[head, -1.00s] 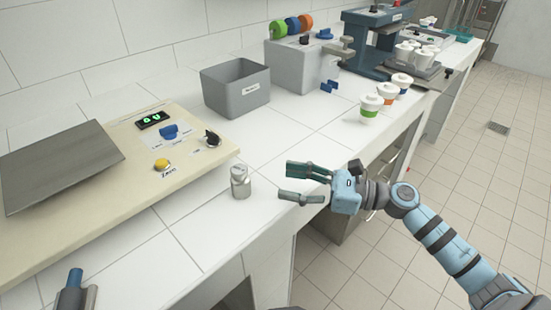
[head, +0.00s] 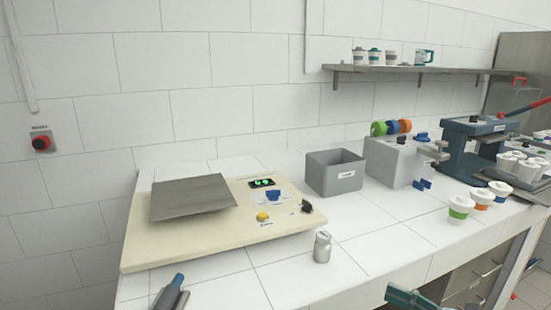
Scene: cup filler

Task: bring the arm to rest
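My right gripper (head: 410,298) shows only in part at the bottom edge of the head view, right of centre. Its teal fingers are cut off by the frame, so I cannot tell whether it is open or shut. It is near the counter's front edge, right of a small silver canister (head: 322,247) and apart from it. The rest of that arm is out of the picture. My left gripper is not in view.
A cream panel (head: 150,255) with a dark plate (head: 192,198) lies left. A grey bin (head: 336,174), a grey box (head: 392,163), lidded cups (head: 460,208) and a blue press (head: 475,140) stand right. A blue-handled item (head: 170,293) is at bottom left. Counter around the canister is clear.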

